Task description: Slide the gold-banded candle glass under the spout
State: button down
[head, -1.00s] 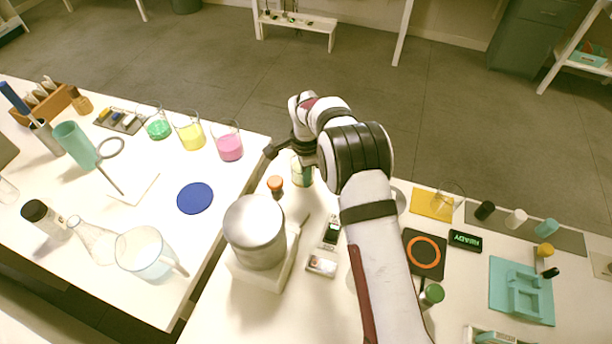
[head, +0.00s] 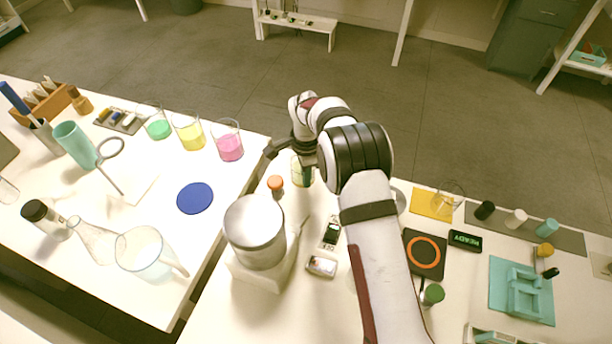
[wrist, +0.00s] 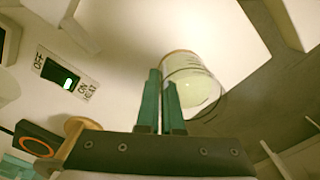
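The candle glass (head: 302,176), clear with a pale yellow-green fill, stands near the far edge of the right table, partly hidden by my arm. In the wrist view the glass (wrist: 192,84) lies just beyond my fingertips, with a thin golden line at its rim. My gripper (wrist: 161,75) has its two teal fingers close together with only a narrow gap and nothing between them. I cannot tell whether they touch the glass. In the head view my gripper (head: 300,152) is beside the glass. A metal pot (head: 255,232) stands on a white base; its spout is not clear.
An orange-capped bottle (head: 275,185) stands between pot and glass. A heat switch (head: 330,233) and a small box (head: 321,266) lie right of the pot. A black pad with an orange ring (head: 424,253) is right of my arm. A gap separates the two tables.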

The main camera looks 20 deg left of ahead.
dwell(0.3)
jog(key=shift+s, duration=5.9)
jog(key=shift+s+f, duration=0.1)
jog(key=shift+s, duration=1.35)
jog(key=c, duration=0.9)
grip_release()
jog(key=w+d+r+m, duration=0.1)
jog(key=w+d+r, duration=0.1)
jog(key=r, duration=1.4)
jog(key=shift+w+r, duration=0.3)
jog(key=shift+w, duration=0.3)
